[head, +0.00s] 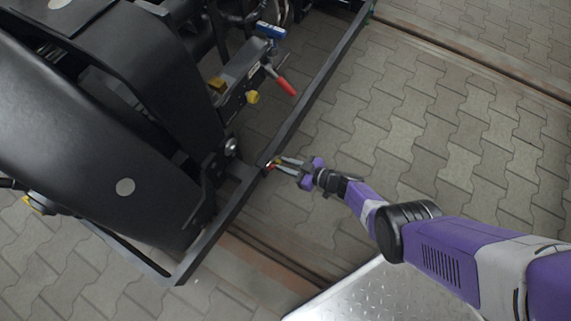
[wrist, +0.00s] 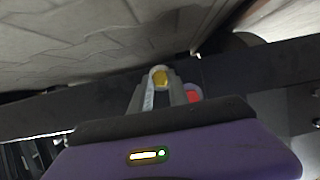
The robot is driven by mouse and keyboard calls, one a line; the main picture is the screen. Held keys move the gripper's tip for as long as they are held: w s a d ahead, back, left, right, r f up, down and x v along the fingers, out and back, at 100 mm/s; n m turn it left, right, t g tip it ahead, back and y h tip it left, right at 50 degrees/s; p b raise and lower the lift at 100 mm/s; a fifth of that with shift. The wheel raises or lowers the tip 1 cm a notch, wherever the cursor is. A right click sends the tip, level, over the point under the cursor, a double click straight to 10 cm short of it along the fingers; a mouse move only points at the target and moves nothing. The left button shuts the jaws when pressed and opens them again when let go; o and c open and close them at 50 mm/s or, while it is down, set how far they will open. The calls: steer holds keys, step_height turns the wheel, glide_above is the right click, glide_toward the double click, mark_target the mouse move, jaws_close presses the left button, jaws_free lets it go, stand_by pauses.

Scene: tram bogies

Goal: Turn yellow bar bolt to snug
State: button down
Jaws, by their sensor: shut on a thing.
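The yellow bolt (wrist: 160,77) shows as a small yellow head between my fingertips in the wrist view. It sits at the dark bar (wrist: 90,105), which also runs along the open frame in the head view (head: 318,87). My gripper (wrist: 158,84) is shut on the bolt, with a finger on each side of it. In the head view my gripper (head: 273,163) reaches the bar's near corner from the right, and its fingertips largely hide the bolt. A red round part (wrist: 193,92) lies just right of the fingers in the wrist view. How far the bolt is turned cannot be seen.
A red-handled lever (head: 285,84), a yellow knob (head: 252,97) and a blue part (head: 271,30) sit on the bogie behind the bar. A large black curved cover (head: 90,130) stands at left. A metal tread plate (head: 385,295) lies at the bottom. Paving at right is clear.

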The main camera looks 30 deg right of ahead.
stand_by(0.4)
steer(key=c, duration=1.3)
jaws_free()
steer(key=shift+o, duration=0.2)
steer(key=p+v, duration=0.4)
steer(key=v, duration=0.4)
steer(key=shift+p, duration=0.3)
steer(key=shift+w, duration=0.15)
